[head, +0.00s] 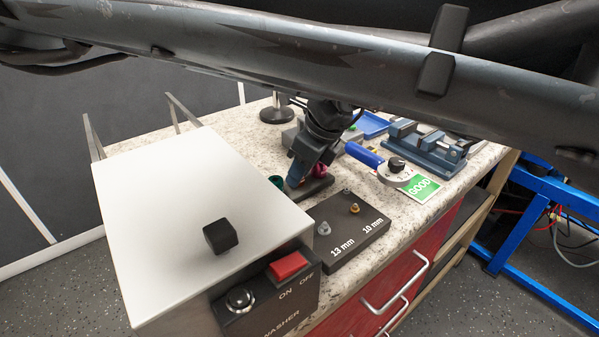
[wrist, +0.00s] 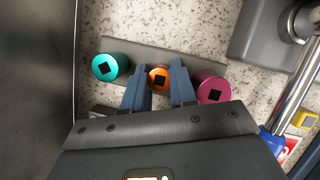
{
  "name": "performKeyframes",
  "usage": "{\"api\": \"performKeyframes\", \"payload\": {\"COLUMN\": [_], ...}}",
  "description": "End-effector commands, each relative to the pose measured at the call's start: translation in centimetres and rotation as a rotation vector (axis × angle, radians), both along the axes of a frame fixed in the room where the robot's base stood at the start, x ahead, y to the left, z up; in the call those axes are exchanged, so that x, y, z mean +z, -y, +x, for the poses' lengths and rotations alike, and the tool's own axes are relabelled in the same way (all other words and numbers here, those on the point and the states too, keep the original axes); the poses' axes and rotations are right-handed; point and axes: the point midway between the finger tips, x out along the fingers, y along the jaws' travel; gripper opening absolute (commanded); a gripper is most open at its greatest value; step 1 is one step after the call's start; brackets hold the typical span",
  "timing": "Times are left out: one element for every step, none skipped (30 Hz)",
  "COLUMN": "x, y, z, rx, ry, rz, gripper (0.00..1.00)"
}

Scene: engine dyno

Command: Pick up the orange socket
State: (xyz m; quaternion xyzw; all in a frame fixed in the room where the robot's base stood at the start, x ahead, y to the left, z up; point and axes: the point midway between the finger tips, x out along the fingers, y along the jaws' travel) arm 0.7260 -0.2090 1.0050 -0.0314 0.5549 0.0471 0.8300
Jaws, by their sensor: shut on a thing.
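The orange socket (wrist: 154,73) stands in the middle of a grey holder strip (wrist: 208,67) in the wrist view, its dark square hole facing up. My gripper (wrist: 159,84) is shut on it, one blue finger on each side. A teal socket (wrist: 107,67) stands to its left and a magenta socket (wrist: 212,87) to its right. In the head view my gripper (head: 301,172) is down at the holder, between the teal socket (head: 277,181) and the magenta socket (head: 320,170). The orange socket is hidden there. I see no clear gap under it.
A white washer box (head: 180,200) stands close on the left. A dark 13 mm / 10 mm block (head: 350,240) lies in front. A torque wrench with a blue handle (head: 364,154) and a vise (head: 430,145) are to the right.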

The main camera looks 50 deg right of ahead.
Motion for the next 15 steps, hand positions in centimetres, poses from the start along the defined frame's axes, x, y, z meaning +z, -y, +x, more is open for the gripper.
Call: {"api": "performKeyframes", "payload": {"x": [0.3, 0.5, 0.9, 1.2, 1.6, 2.2, 2.7, 3.2, 4.0, 4.2, 4.5, 5.0, 5.3, 5.7, 6.2], "y": [0.0, 0.0, 0.0, 0.0, -0.1, 0.0, 0.0, 0.0, -0.1, 0.7, 1.3, 2.0, 2.6, 3.1, 3.8], "z": [0.0, 0.0, 0.1, 0.1, 0.1, 0.1, 0.1, 0.1, 0.1, -0.3, -0.7, -1.1, -1.4, -1.7, -2.1], "rx": [0.001, 0.001, 0.001, 0.0, 0.001, 0.001, 0.001, 0.001, 0.001, -0.006, -0.007, -0.007, -0.007, -0.006, -0.007], "ry": [0.001, 0.001, 0.001, 0.002, 0.003, 0.003, 0.002, 0.003, 0.002, 0.001, 0.0, 0.0, 0.0, 0.0, 0.0], "rz": [-0.001, -0.001, -0.001, -0.001, 0.0, -0.001, -0.001, -0.002, -0.001, -0.003, -0.003, -0.003, -0.002, -0.002, -0.002], "gripper": [0.0, 0.0, 0.0, 0.0, 0.0, 0.0, 0.0, 0.0, 0.0, 0.0, 0.0, 0.0, 0.0, 0.0, 0.0]}}
